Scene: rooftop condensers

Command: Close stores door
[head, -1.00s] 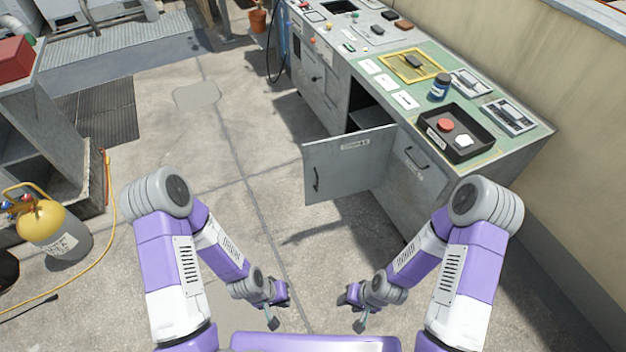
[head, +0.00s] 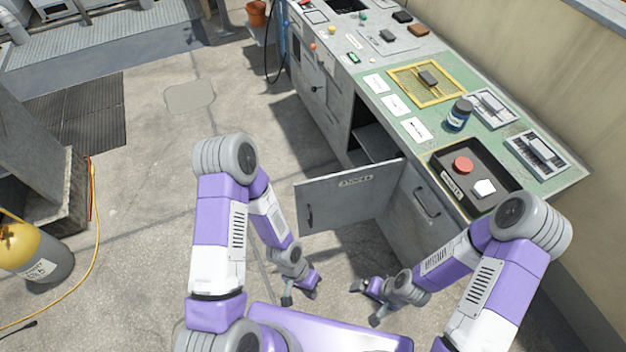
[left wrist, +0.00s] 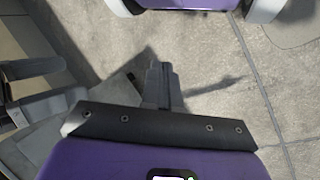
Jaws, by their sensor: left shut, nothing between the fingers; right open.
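The stores door (head: 345,203) is a grey cabinet door with a label near its top edge and a dark handle at its left end. It stands swung open from the grey bench, and the dark cabinet opening with a shelf (head: 372,143) shows behind it. My left gripper (head: 299,296) is shut and empty, low in front of the door and apart from it. In the left wrist view its closed fingers (left wrist: 158,82) point over bare concrete. My right gripper (head: 364,300) is open and empty, below the door and to the right of the left gripper.
The bench top (head: 440,80) carries a black tray (head: 447,167), a blue jar (head: 459,115) and a yellow-framed mesh. A yellow gas cylinder (head: 22,240) with a hose stands at the left. The concrete floor (head: 150,200) left of the door is clear.

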